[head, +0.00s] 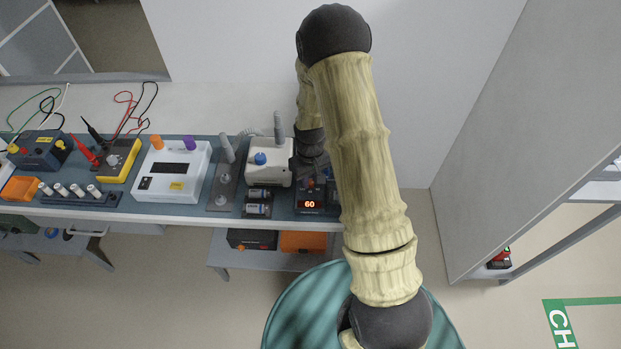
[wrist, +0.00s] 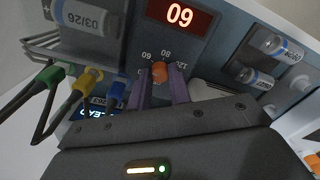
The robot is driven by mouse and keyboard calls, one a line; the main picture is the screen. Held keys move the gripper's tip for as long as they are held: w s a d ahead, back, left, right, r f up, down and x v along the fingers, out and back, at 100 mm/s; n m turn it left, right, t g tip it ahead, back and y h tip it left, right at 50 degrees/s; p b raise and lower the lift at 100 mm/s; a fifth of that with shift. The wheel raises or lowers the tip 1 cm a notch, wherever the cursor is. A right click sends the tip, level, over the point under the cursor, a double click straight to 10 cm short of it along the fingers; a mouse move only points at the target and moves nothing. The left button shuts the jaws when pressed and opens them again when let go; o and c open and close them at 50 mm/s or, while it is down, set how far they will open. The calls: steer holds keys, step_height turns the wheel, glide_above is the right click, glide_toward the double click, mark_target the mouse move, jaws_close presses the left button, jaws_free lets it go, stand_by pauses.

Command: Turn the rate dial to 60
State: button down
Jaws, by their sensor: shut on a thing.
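The rate dial (wrist: 159,72) is a small orange knob on a dark panel in the wrist view, with printed numbers around it, among them 60, 80 and 120. Its pointer mark is too small to read. My gripper (wrist: 161,82) has its two purple fingers shut on the dial, one on each side. The red-lit display (wrist: 179,15) beside the dial appears upside down in the wrist view. In the head view the same display (head: 310,204) reads 60. The arm hides part of the unit there.
A white box with a blue knob (head: 260,158) and dated cylinders (head: 258,202) stand left of the unit. Green, yellow and blue plugs (wrist: 84,82) with cables sit close to my gripper. A white console (head: 172,185) and yellow meter (head: 119,160) stand farther left on the bench.

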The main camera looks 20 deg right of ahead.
mark_target(310, 182)
steer(key=shift+m, duration=1.5)
steer(key=c, duration=1.3)
jaws_free()
steer(key=shift+r, duration=0.1)
step_height(310, 182, up, 17)
steer(key=shift+r+b, duration=0.15)
steer(key=shift+b, duration=0.2)
